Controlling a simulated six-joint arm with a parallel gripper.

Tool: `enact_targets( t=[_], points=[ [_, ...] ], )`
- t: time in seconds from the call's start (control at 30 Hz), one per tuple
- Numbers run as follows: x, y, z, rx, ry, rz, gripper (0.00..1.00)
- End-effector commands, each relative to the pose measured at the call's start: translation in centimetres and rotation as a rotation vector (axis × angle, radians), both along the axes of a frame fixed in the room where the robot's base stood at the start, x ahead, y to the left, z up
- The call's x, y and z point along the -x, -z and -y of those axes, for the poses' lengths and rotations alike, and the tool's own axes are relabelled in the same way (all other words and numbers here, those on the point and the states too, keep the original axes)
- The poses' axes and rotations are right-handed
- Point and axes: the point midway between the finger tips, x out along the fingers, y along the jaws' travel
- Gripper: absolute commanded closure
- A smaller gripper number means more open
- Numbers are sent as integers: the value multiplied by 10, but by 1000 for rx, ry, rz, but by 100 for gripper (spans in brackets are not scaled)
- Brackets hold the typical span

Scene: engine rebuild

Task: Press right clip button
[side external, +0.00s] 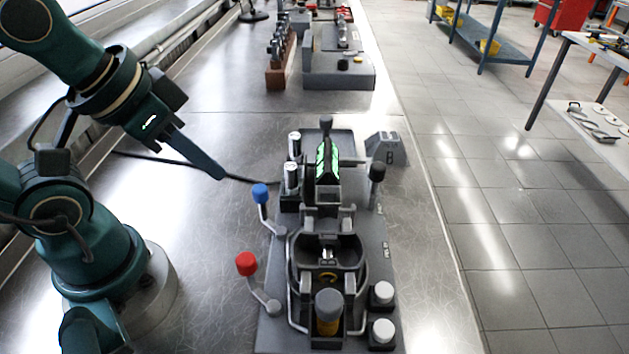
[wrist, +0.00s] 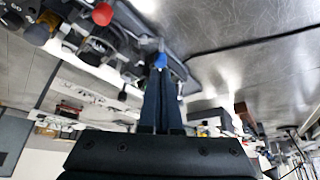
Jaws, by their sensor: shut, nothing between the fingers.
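My gripper (side external: 219,174) is shut and empty, held above the bench to the left of the fixture (side external: 270,325). Its closed fingers (wrist: 159,68) point toward the fixture in the wrist view, with the blue knob (wrist: 160,59) showing just beyond the tips. Two white-capped buttons (side external: 383,291) (side external: 383,330) sit on black blocks at the fixture's front right. Two silver-capped cylinders (side external: 294,142) (side external: 292,174) stand at its back left. I cannot tell which of these is the right clip button. My gripper touches none of them.
A blue-knobbed lever (side external: 260,194) and a red-knobbed lever (side external: 246,264) stand along the fixture's left side. A dark-knobbed lever (side external: 377,172) and a block marked B (side external: 388,150) are at the right. Bare bench (side external: 215,260) lies between my base and the fixture.

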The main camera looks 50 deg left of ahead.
Motion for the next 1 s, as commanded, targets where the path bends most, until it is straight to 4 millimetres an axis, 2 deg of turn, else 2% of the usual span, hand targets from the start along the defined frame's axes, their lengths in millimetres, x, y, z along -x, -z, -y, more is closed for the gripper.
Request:
enact_targets(
  t=[0.57,0.73,0.87,1.0],
  points=[
    [0,0,0,0,0,0,100],
    [-3,-2,0,26,-52,14,100],
    [-20,-17,-3,88,-172,95,100],
    [-54,-38,11,201,-274,170,100]
  ],
)
